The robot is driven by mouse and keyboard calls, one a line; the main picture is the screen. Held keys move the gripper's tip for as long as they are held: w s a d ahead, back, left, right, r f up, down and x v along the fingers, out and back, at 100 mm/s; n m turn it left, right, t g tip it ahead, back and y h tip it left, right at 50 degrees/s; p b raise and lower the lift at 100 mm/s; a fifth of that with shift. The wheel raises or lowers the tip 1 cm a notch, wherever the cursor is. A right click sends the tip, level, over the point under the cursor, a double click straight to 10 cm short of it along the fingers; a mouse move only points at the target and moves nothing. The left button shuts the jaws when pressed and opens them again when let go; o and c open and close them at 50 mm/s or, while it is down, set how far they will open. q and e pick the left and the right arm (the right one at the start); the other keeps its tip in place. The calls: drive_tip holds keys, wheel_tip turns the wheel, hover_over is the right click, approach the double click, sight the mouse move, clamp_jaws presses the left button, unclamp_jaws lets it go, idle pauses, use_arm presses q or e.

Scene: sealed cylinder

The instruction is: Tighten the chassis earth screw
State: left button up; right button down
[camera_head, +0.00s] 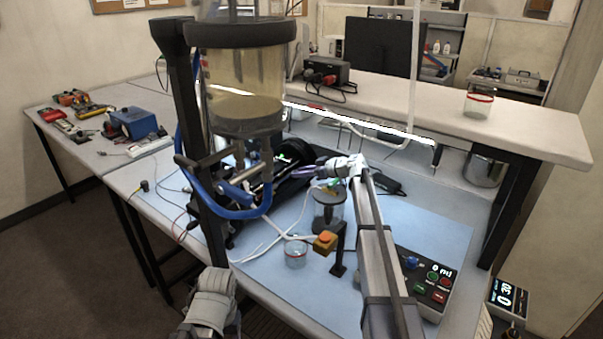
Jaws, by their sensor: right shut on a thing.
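My right arm reaches in from the bottom right over the blue mat. My right gripper (323,171) is at the right end of a black open chassis (292,184) with a small green-lit part. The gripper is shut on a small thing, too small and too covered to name. The chassis earth screw cannot be made out. A short yellow-green piece shows just below the gripper. Part of my left arm shows at the bottom left, and its gripper fingers do not show.
A large glass cylinder (242,90) on a dark post (187,110) with blue tubing blocks part of the view. The mat's right side (440,220) is clear.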

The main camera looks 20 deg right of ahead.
drive_tip(key=c, duration=0.8)
unclamp_jaws()
drive_tip(key=shift+c, duration=0.2)
drive_tip(key=p+v, duration=0.3)
drive_tip(key=v, duration=0.4)
drive_tip(key=shift+s+d, duration=0.25)
drive_tip(key=shift+d, duration=0.05)
drive_tip(key=shift+r, duration=0.15)
